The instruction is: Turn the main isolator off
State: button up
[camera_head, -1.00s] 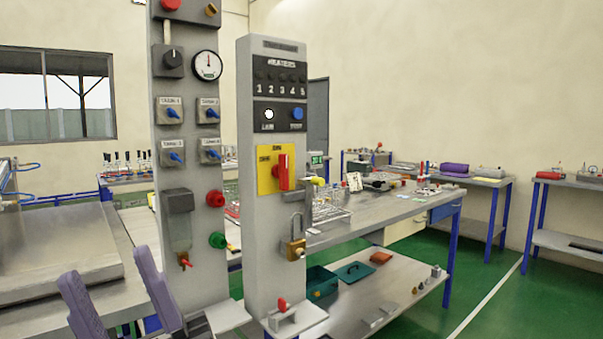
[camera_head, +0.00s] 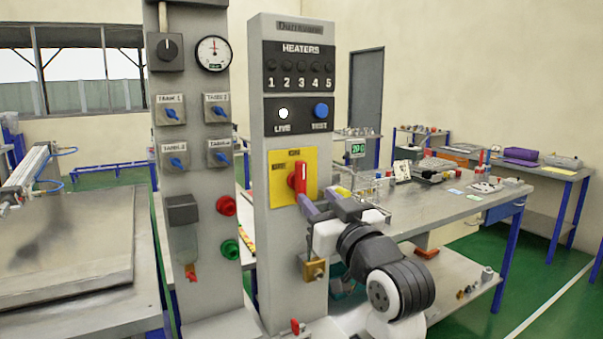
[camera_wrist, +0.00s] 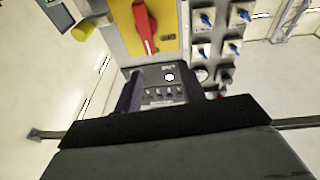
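The main isolator is a red rotary handle (camera_head: 299,178) on a yellow plate (camera_head: 281,162), on the front of the grey heaters column. The handle stands about upright in the head view. In the wrist view the red handle (camera_wrist: 145,28) is near the top edge, beyond my fingertips. My gripper (camera_head: 325,202), with purple fingers, is just right of and below the handle in the head view. In the wrist view my gripper (camera_wrist: 168,88) has its fingers apart, with nothing held between them. I cannot tell whether a finger touches the handle.
A brass padlock (camera_head: 315,269) hangs below the isolator, partly behind my arm. A white live lamp (camera_head: 284,114) and blue test button (camera_head: 321,110) sit above it. A second grey column (camera_head: 196,250) with blue switches stands left. A workbench (camera_head: 440,208) is behind right.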

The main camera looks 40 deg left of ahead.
aim_at(304, 189)
jog(key=w+a+p, duration=0.1)
jog(key=w+a, duration=0.1)
jog(key=a, duration=0.1)
jog(key=w+a+g+h+p, duration=0.1)
jog(key=w+a+p, duration=0.1)
jog(key=a, duration=0.1)
jog(key=w+a+f+g+p, duration=0.1)
jog(key=w+a, duration=0.1)
jog(key=a, duration=0.1)
jog(key=shift+w+a+h+p, duration=0.1)
jog(key=shift+w+h+p, duration=0.3)
jog(key=shift+w+a+f, duration=0.2)
jog(key=shift+w+a, duration=0.1)
jog(key=shift+a, duration=0.3)
jog(key=shift+c, duration=0.4)
jog(key=c, duration=0.5)
